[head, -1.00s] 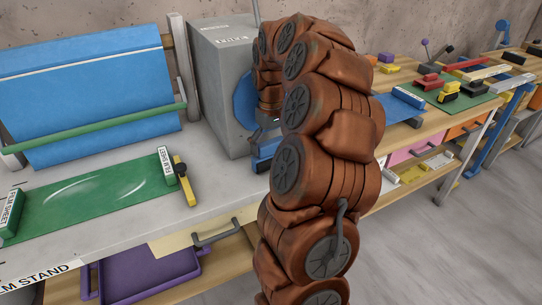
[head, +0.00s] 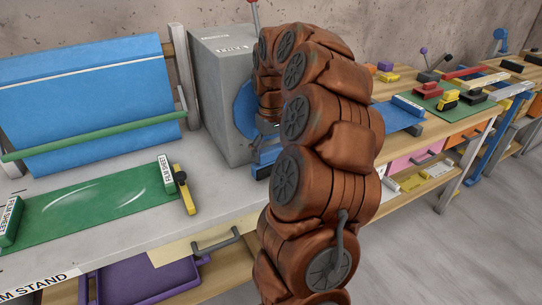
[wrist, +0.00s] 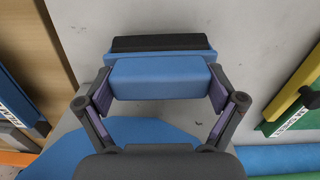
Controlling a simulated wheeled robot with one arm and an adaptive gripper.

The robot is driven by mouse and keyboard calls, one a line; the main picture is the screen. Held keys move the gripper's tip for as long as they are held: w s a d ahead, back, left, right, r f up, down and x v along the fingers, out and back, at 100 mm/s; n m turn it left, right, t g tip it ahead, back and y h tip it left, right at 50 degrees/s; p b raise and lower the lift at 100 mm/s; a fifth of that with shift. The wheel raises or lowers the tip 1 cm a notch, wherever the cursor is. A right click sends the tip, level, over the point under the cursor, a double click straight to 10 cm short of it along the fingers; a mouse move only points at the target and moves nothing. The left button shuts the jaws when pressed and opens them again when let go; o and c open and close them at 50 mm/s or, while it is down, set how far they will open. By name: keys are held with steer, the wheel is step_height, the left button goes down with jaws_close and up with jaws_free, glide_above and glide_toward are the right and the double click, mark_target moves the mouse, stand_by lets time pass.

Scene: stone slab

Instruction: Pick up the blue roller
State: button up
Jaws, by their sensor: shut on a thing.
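The blue roller (wrist: 160,68) is a blue block with a dark strip along its far side, in the upper middle of the wrist view. My gripper (wrist: 160,92) has its two fingers with purple pads at the block's left and right ends, shut on it. In the head view the roller (head: 264,158) is a blue piece beside the grey machine, partly hidden by my brown arm. My gripper is mostly hidden there. I cannot tell whether the roller touches the grey surface.
The grey machine (head: 212,95) with a blue disc stands behind my arm. A green sheet (head: 90,205) lies on the bench at left, with a yellow handled tool (head: 184,190) at its end. A blue panel (head: 85,95) stands behind.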

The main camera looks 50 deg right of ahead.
steer(key=shift+r, duration=1.3)
steer(key=shift+a+b, duration=0.2)
steer(key=shift+b, duration=0.1)
steer(key=s+a+r+b, duration=0.1)
steer(key=s+a+b, duration=0.1)
steer(key=a, duration=1.3)
steer(key=shift+a+r, duration=0.25)
steer(key=shift+r, duration=0.05)
